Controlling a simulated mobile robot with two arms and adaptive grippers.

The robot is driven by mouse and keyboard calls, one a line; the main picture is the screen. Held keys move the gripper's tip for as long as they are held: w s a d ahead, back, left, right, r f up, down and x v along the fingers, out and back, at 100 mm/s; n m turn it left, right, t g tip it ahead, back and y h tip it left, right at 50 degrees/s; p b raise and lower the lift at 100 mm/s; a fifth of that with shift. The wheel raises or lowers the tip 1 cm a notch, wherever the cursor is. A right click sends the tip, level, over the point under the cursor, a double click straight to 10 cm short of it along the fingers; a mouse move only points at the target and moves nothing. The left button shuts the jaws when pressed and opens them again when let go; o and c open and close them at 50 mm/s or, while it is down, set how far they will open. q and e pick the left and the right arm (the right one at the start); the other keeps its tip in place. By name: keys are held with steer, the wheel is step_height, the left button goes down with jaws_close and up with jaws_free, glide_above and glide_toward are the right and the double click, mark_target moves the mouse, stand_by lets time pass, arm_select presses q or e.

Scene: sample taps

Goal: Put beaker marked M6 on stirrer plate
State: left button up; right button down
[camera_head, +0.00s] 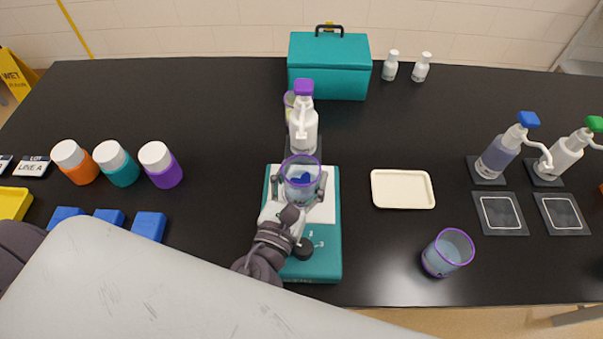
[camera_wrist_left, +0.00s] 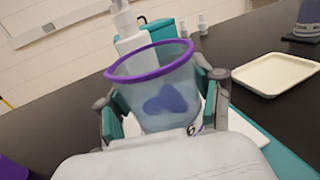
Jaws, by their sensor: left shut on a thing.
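A clear beaker with a purple rim (camera_head: 302,172) is between the fingers of my left gripper (camera_head: 297,190), which is shut on it. The beaker is over the white top of the teal stirrer plate (camera_head: 322,262); I cannot tell whether it touches the top. In the left wrist view the beaker (camera_wrist_left: 155,88) is between both fingers of the gripper (camera_wrist_left: 165,105), with a blue shape showing through its wall. A second purple-rimmed beaker (camera_head: 447,253) stands at the right front of the table. My right gripper is not in view.
A white purple-capped dispenser bottle (camera_head: 303,128) stands just behind the stirrer plate. A cream tray (camera_head: 402,189) lies to its right. Dispensers with blue (camera_head: 498,155) and green (camera_head: 566,152) tops stand far right. Capped bottles (camera_head: 118,165) and blue blocks (camera_head: 149,226) are left. A teal box (camera_head: 328,68) is behind.

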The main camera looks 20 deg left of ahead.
arm_select(q)
steer(key=o, duration=0.9)
steer(key=shift+f, duration=0.1)
steer(key=o, duration=0.3)
steer(key=shift+w+a, duration=0.15)
steer(key=shift+w, duration=0.05)
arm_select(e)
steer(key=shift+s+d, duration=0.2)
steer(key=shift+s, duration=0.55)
arm_select(q)
steer(key=shift+s, duration=0.1)
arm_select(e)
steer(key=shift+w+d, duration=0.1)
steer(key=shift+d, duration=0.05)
